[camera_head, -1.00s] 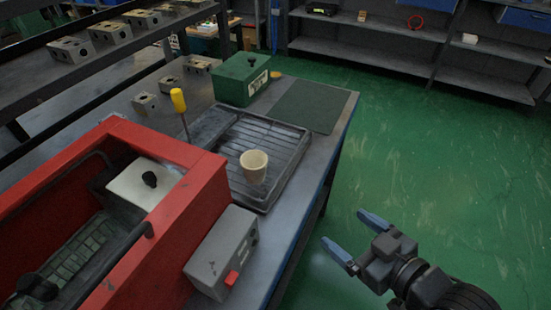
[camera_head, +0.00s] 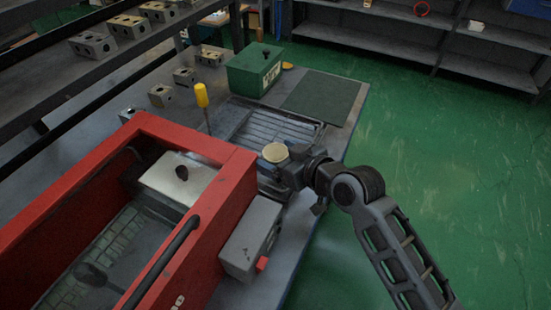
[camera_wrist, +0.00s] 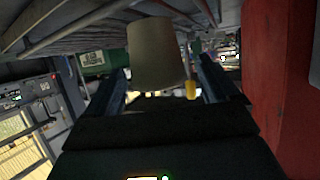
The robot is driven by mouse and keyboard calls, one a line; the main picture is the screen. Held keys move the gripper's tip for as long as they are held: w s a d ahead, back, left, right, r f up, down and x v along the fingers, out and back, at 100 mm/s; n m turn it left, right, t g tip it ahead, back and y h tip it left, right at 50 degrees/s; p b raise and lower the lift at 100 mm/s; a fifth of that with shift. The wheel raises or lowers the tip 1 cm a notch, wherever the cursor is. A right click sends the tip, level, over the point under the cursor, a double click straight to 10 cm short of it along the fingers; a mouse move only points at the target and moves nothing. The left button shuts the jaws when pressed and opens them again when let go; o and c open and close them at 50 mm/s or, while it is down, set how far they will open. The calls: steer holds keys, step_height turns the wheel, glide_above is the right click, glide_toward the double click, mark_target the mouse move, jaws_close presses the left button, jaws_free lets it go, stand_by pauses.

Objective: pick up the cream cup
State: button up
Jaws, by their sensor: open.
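The cream cup (camera_head: 275,153) stands upright on the dark ribbed tray (camera_head: 258,124), and its rim shows in the head view. My gripper (camera_head: 284,168) is right beside it on the near right side, and its body hides the lower part of the cup. In the wrist view, where the picture looks turned over, the cup (camera_wrist: 155,50) appears between the two blue fingers of my gripper (camera_wrist: 160,70). The fingers are apart, with a gap visible on the cup's right side. I cannot tell whether the left finger touches the cup.
A red machine housing (camera_head: 215,230) with a grey box (camera_head: 250,237) stands at the near left of the table. A yellow-handled tool (camera_head: 201,95) is upright behind the cup. A green box (camera_head: 254,69) and a dark green mat (camera_head: 320,98) lie farther back.

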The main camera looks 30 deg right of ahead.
mark_target(269, 151)
steer(key=x, duration=0.3)
steer(key=shift+w+d, duration=0.1)
steer(key=shift+w, duration=0.05)
steer(key=c, duration=1)
